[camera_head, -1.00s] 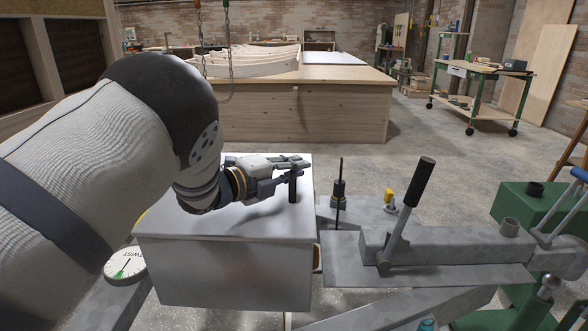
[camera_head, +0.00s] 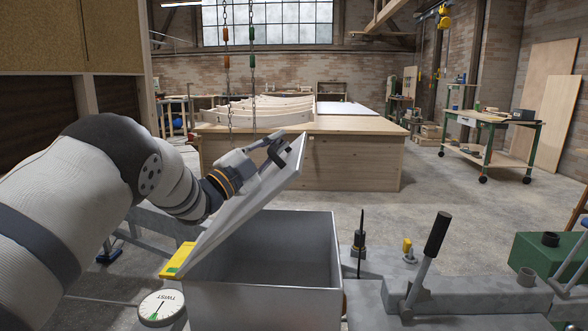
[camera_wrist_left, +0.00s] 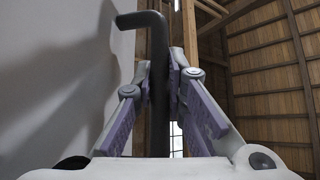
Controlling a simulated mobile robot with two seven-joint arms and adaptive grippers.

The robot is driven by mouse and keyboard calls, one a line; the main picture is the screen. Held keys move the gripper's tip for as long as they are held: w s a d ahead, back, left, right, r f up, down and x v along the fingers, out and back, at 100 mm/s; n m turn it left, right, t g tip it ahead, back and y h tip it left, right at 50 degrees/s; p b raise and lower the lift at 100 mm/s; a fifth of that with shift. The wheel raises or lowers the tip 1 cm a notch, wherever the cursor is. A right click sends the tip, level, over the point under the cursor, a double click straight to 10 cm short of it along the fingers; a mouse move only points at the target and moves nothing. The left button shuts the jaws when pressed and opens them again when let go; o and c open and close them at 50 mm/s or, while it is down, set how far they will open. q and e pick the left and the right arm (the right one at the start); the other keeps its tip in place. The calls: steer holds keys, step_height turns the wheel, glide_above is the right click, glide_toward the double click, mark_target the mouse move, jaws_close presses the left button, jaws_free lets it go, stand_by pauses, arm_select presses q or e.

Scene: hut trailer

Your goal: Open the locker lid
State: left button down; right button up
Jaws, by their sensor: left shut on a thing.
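The locker (camera_head: 262,304) is a grey metal box in the lower middle of the head view. Its lid (camera_head: 228,222) is tilted steeply up, hinged on the left side, and the inside of the box shows. A black handle (camera_head: 287,152) stands out near the lid's raised edge. My left gripper (camera_head: 276,148) is at that handle, over the lid's upper face. In the left wrist view the two fingers (camera_wrist_left: 174,75) are closed around the dark handle bar (camera_wrist_left: 157,85), with the pale lid (camera_wrist_left: 60,70) to the left. My right gripper is not in view.
A lever (camera_head: 428,255) with a black grip stands at the right. A wooden bench (camera_head: 350,155) is behind, with open floor between.

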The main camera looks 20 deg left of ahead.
arm_select(q)
steer(key=s+a+r+n+t+y, duration=0.2)
steer(key=a+n+y, duration=0.4)
steer(key=a, duration=0.5)
steer(key=s+a+r+n+t+y, duration=0.3)
steer(key=a+n+y, duration=0.3)
steer(key=a+n, duration=0.4)
steer(key=shift+s+a+r+t, duration=0.2)
steer(key=shift+s+a+t, duration=0.25)
steer(key=shift+s+t, duration=0.2)
steer(key=c, duration=1.6)
jaws_free()
steer(key=a+v, duration=0.1)
steer(key=v, duration=1.1)
steer(key=shift+d, duration=0.45)
